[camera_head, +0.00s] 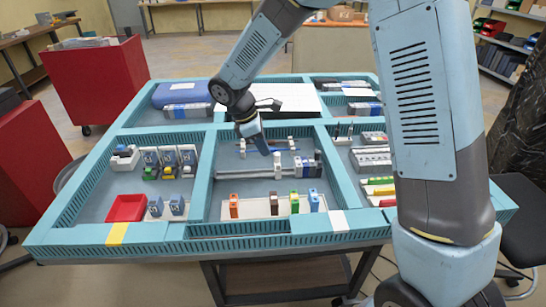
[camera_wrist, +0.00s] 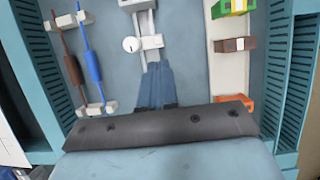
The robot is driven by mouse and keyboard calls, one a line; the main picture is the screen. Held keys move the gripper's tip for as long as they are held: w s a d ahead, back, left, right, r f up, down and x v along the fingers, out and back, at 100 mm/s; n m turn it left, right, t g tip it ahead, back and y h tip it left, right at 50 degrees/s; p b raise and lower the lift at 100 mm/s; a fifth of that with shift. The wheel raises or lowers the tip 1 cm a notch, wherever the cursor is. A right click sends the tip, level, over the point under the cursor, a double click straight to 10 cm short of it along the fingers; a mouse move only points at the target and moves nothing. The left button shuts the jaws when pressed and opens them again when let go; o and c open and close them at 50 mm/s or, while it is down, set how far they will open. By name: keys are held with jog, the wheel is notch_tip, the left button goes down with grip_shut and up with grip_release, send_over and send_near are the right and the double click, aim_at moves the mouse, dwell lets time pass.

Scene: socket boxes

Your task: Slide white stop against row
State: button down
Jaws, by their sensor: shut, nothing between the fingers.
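The white stop (camera_head: 277,164) sits on a pale rail (camera_head: 240,174) in the middle compartment. In the wrist view the white stop (camera_wrist: 152,42) has a round knob on its left side. My gripper (camera_head: 266,153) is shut and empty, pointing down just left of the stop. In the wrist view its closed fingertips (camera_wrist: 157,66) are right by the stop's near side. I cannot tell whether they touch it. The fingers hide part of the rail.
A strip with orange (camera_head: 234,205), brown, green and blue blocks lies in front of the rail. A brown rod (camera_wrist: 74,68) and a blue rod (camera_wrist: 92,66) sit in white holders behind it. Teal divider walls (camera_head: 207,165) bound the compartment.

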jog(key=v, duration=0.5)
send_near(275, 172)
jog(key=a+f, duration=0.2)
jog(key=f, duration=0.1)
jog(key=shift+s+a+f, duration=0.25)
jog(key=d, duration=0.3)
jog(key=shift+w+f, duration=0.15)
jog(key=shift+f, duration=0.05)
jog(key=shift+w+d, duration=0.1)
jog(key=shift+d, duration=0.45)
